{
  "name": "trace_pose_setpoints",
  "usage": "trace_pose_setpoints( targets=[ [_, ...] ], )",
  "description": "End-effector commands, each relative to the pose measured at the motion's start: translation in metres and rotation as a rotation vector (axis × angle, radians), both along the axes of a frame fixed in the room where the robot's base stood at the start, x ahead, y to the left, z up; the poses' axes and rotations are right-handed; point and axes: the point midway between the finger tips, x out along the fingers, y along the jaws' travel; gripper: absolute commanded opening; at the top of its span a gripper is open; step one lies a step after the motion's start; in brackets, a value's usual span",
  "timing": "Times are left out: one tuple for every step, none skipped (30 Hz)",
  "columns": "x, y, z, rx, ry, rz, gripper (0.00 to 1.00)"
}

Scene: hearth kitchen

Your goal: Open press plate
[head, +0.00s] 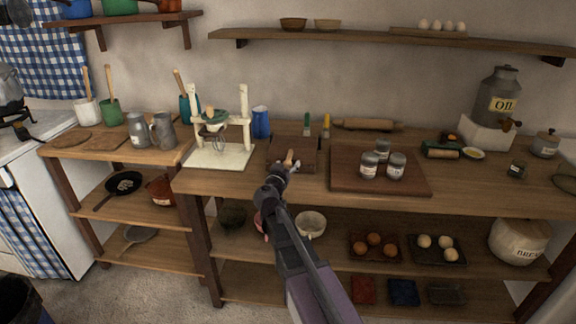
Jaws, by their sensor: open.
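A dark brown, flat press (305,147) lies on the wooden worktable, left of the larger board. A light wooden handle (289,156) stands at its front edge, and I take the press's top to be the press plate. The plate looks flat and closed, though its front edge is partly hidden by my arm. My gripper (284,168) reaches up from below and is at the front of the press, close to the handle. Its jaws are open. They are small and dark here, and I cannot tell whether they touch the handle or surround it.
A brown board (345,184) with three labelled jars (397,166) lies to the right. A rolling pin (366,125) lies at the back. The table's front strip is clear.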

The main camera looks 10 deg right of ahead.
Motion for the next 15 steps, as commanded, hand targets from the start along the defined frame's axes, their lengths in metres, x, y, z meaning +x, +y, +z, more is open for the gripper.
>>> trace_pose_setpoints(
  targets=[
    [0.0007,-0.0003,0.0,0.0,0.0,0.0,0.81],
    [0.0007,-0.0004,0.0,0.0,0.0,0.0,0.81],
    [0.0007,-0.0004,0.0,0.0,0.0,0.0,0.81],
    [0.0007,-0.0003,0.0,0.0,0.0,0.0,0.81],
    [0.0006,-0.0002,0.0,0.0,0.0,0.001,0.81],
    [0.0005,-0.0002,0.0,0.0,0.0,0.001,0.81],
    [0.0005,-0.0002,0.0,0.0,0.0,0.001,0.81],
    [0.0004,0.0,0.0,0.0,0.0,0.001,0.81],
    [0.0004,0.0,0.0,0.0,0.0,0.001,0.72],
    [0.0004,0.0,0.0,0.0,0.0,0.001,0.63],
    [0.0004,0.0,0.0,0.0,0.0,0.001,0.54],
    [0.0004,0.0001,0.0,0.0,0.0,0.001,0.42],
    [0.0004,0.0001,0.0,0.0,0.0,0.001,0.33],
    [0.0004,0.0001,0.0,0.0,0.0,0.001,0.25],
    [0.0005,0.0001,0.0,0.0,0.0,0.001,0.13]
  ],
)
